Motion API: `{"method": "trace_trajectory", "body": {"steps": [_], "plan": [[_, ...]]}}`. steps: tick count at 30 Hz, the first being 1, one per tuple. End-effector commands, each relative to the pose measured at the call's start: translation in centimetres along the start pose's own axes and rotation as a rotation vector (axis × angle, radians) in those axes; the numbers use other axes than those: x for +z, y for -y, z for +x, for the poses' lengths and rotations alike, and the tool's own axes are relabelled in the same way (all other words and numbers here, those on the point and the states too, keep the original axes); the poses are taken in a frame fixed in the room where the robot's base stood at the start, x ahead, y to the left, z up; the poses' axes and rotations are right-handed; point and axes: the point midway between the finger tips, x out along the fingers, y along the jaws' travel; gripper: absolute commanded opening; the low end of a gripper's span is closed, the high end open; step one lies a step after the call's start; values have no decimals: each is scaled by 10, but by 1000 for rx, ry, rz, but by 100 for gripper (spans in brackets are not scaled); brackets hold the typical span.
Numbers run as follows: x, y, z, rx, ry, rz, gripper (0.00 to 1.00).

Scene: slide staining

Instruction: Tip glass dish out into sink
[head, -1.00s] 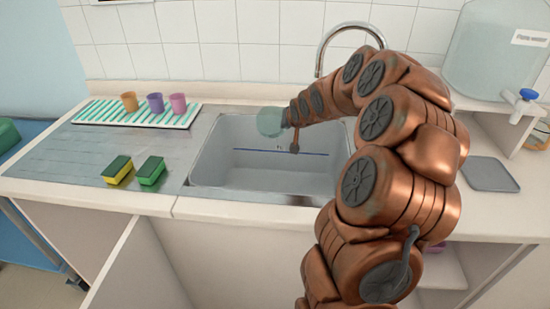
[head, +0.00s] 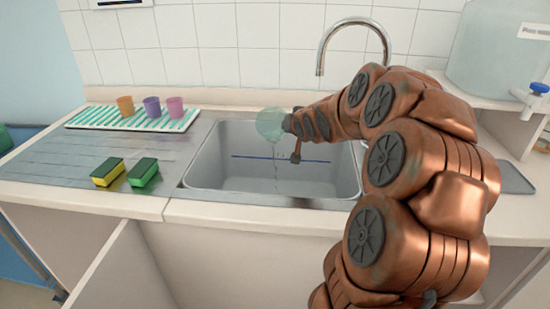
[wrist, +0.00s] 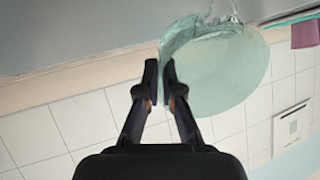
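The glass dish (head: 270,124) is round, clear and pale green, and stands tilted on edge above the back left part of the sink. A thin stream of liquid falls from it into the sink (head: 225,165). My gripper (head: 287,123) is at the dish's right edge. In the wrist view my gripper (wrist: 160,75) has its two fingers nearly together at the rim of the dish (wrist: 220,75), and clear liquid shows at the dish's lip. The fingers are shut on the dish's rim.
A tap (head: 325,45) arches behind the sink. A striped mat (head: 90,117) with orange, purple and pink cups lies at the back left. Two sponges (head: 143,171) lie on the drainboard left of the sink. A water container (head: 490,60) stands at the right.

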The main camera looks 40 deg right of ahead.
Motion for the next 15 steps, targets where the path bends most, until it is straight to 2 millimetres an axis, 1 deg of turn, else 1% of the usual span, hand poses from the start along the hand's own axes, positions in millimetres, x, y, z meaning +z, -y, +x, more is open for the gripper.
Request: {"method": "trace_trajectory", "body": {"steps": [15], "plan": [[1,0,-2,-8,-57,-6,0]]}}
